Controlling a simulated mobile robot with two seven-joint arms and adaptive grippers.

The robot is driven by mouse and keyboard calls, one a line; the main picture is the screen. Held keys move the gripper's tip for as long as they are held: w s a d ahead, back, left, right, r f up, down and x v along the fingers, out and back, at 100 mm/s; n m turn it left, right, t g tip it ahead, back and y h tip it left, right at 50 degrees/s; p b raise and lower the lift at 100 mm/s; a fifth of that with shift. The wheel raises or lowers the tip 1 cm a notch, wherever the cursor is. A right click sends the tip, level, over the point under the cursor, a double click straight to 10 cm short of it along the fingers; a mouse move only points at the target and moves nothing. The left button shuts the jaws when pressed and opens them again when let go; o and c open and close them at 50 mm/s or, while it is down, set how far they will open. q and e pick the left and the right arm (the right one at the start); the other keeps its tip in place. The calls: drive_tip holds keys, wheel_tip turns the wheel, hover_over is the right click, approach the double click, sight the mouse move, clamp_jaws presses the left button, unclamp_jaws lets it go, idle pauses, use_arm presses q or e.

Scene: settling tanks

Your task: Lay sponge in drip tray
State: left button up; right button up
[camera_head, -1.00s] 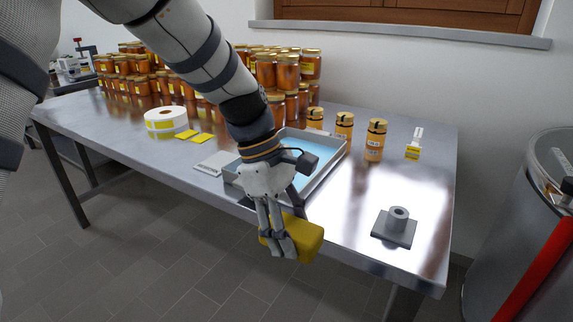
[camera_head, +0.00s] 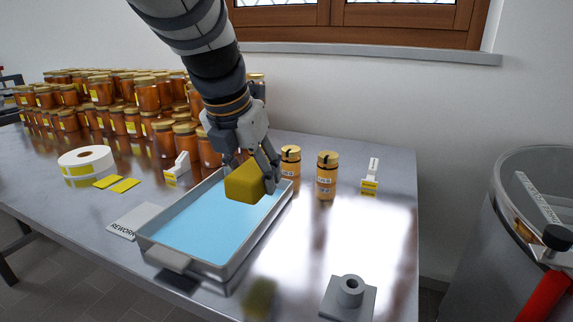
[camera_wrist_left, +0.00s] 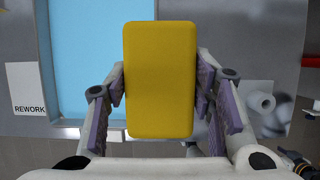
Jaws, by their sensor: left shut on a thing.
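The yellow sponge (camera_head: 250,183) is held in my left gripper (camera_head: 252,172), above the far right part of the drip tray. In the left wrist view the sponge (camera_wrist_left: 160,80) sits between the two fingers, which press on its sides. The drip tray (camera_head: 222,268) is a grey shallow tray with a light blue floor, on the metal table. Its blue floor (camera_wrist_left: 85,60) also shows in the left wrist view, left of and behind the sponge. The sponge appears raised above the tray floor. My right gripper is not in view.
Honey jars (camera_head: 327,176) stand right of the tray, and many more are stacked at the back left. A grey block with a short cylinder (camera_head: 349,298) sits at the front right. A REWORK card (camera_head: 134,220) lies left of the tray. A label roll (camera_head: 86,163) is farther left.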

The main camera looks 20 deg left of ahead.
sight(245, 162)
use_arm(q)
drive_tip(key=w+a, duration=0.1)
drive_tip(key=w+a+f, duration=0.1)
drive_tip(key=shift+w+a+f, duration=0.1)
drive_tip(key=shift+w, duration=0.2)
drive_tip(key=w+a+f, duration=0.2)
drive_tip(key=w+a+f+b, duration=0.1)
drive_tip(key=w+a+f, duration=0.1)
drive_tip(key=a+f, duration=0.1)
drive_tip(key=w+a+f, duration=0.2)
drive_tip(key=a+f, duration=0.1)
drive_tip(key=shift+b, duration=0.35)
drive_tip(key=shift+w+a+f, duration=0.1)
drive_tip(key=shift+a+f, duration=0.05)
drive_tip(key=shift+f, duration=0.75)
drive_tip(key=shift+w+a+f, duration=0.1)
drive_tip(key=shift+f, duration=0.75)
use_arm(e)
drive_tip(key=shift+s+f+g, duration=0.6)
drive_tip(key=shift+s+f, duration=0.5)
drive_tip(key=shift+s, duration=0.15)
use_arm(q)
drive_tip(key=shift+f, duration=0.2)
drive_tip(key=o, duration=1.1)
drive_tip(key=shift+r, duration=0.15)
